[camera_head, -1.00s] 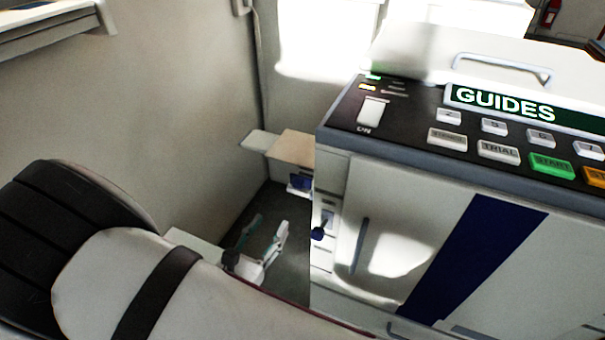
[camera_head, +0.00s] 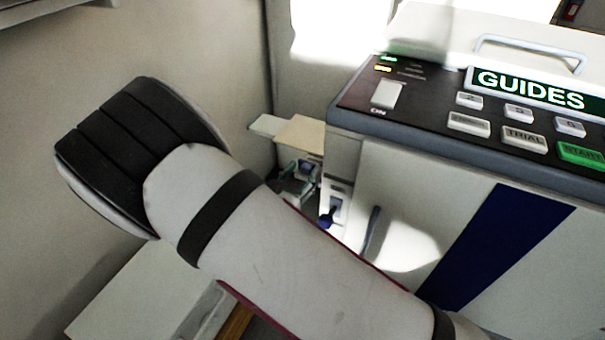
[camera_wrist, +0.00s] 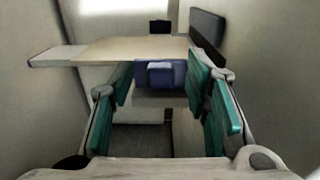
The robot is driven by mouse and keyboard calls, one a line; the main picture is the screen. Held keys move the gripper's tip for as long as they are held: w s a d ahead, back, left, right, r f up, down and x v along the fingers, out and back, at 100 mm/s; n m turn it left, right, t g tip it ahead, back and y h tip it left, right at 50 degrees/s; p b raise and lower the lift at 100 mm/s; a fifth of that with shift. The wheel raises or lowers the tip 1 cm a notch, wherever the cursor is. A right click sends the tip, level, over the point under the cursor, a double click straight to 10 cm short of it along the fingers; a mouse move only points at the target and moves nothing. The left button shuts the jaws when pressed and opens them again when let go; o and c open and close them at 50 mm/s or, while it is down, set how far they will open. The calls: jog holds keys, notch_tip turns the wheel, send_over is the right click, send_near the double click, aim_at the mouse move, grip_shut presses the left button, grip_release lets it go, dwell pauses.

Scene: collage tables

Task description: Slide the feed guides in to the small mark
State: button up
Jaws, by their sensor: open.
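The machine marked GUIDES (camera_head: 480,200) stands at the right in the head view. Its cream feed tray (camera_head: 300,134) juts from its left side, and also shows in the wrist view (camera_wrist: 120,51). A blue-purple block (camera_wrist: 160,80) sits under the tray's front edge. A grey upright plate (camera_wrist: 207,27) stands at the tray's right, with a small dark upright piece (camera_wrist: 159,27) at the back; I cannot tell whether these are the guides. My gripper (camera_wrist: 162,88) is open, its teal pads either side of the block in the picture; contact is unclear. No small mark is readable.
A blue-knobbed lever (camera_head: 327,216) is on the machine's side, close to my gripper. A wall (camera_head: 190,60) bounds the left. A white surface (camera_head: 145,290) lies below my arm. My arm hides much of the space below the tray.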

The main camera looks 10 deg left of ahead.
aim_at(308, 165)
jog(key=shift+w+d, duration=0.15)
jog(key=shift+w, duration=0.1)
grip_shut()
jog(key=x, duration=0.6)
grip_release()
